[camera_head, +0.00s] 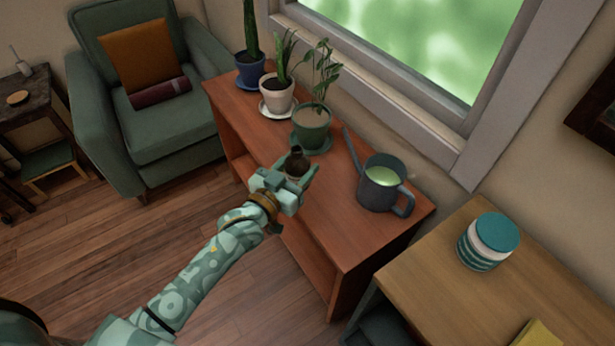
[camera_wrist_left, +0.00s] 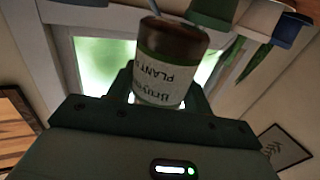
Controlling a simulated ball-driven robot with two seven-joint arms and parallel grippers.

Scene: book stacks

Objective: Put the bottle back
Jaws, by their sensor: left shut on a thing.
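A small dark brown bottle (camera_head: 297,160) with a pale label is between the fingers of my left gripper (camera_head: 294,176) in the head view. My left gripper is shut on it, over the front part of the reddish-brown wooden shelf (camera_head: 325,220). In the left wrist view the bottle (camera_wrist_left: 165,62) shows its base end and a label with "PLANT" on it, upside down in that picture. I cannot tell whether the bottle touches the shelf top. My right gripper is not in view.
Potted plants in a blue pot (camera_head: 250,75), a white pot (camera_head: 277,94) and a green pot (camera_head: 311,128) stand along the shelf. A grey watering can (camera_head: 378,186) stands right of the bottle. A striped jar (camera_head: 487,244) stands on a wooden table (camera_head: 430,280).

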